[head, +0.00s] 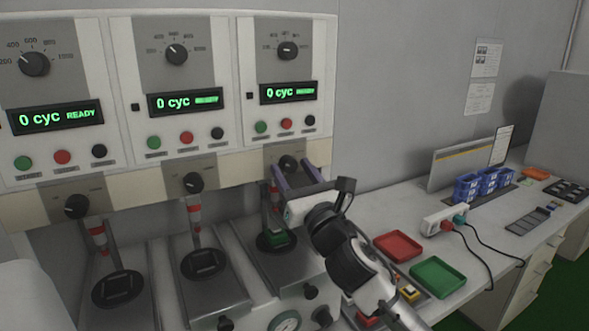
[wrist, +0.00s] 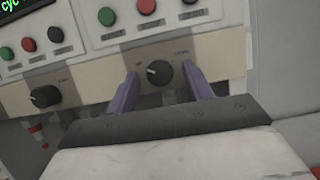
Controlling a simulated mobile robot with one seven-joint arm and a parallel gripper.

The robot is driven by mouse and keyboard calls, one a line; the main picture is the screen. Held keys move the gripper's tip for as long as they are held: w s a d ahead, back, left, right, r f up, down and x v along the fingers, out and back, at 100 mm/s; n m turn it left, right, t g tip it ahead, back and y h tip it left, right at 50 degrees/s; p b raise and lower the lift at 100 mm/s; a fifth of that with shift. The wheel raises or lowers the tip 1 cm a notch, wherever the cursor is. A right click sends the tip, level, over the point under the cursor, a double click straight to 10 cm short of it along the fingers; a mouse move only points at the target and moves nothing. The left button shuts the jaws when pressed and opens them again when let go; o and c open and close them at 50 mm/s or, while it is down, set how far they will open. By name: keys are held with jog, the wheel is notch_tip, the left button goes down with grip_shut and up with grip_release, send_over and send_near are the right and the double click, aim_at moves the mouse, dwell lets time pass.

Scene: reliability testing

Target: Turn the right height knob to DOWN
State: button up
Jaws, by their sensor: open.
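The right height knob (head: 287,162) is a black round knob on a grey plate below the right panel's buttons. In the wrist view the knob (wrist: 160,73) sits between my fingers, and its light pointer mark faces left, toward the shorter label. A longer label, too blurred to read surely, is at its upper right. My gripper (head: 291,169) is open, with purple fingers on either side of the knob. In the wrist view my gripper (wrist: 159,77) shows a gap on both sides of the knob; I cannot tell how far the fingertips reach along its depth.
Green (head: 261,127), red (head: 286,123) and black buttons sit just above. The middle height knob (head: 193,183) and left height knob (head: 76,207) are along the same strip. Test stations stand below. Red (head: 398,246) and green (head: 438,277) trays lie on the bench at right.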

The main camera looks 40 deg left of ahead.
jog(key=c, duration=1)
jog(key=shift+o, duration=0.2)
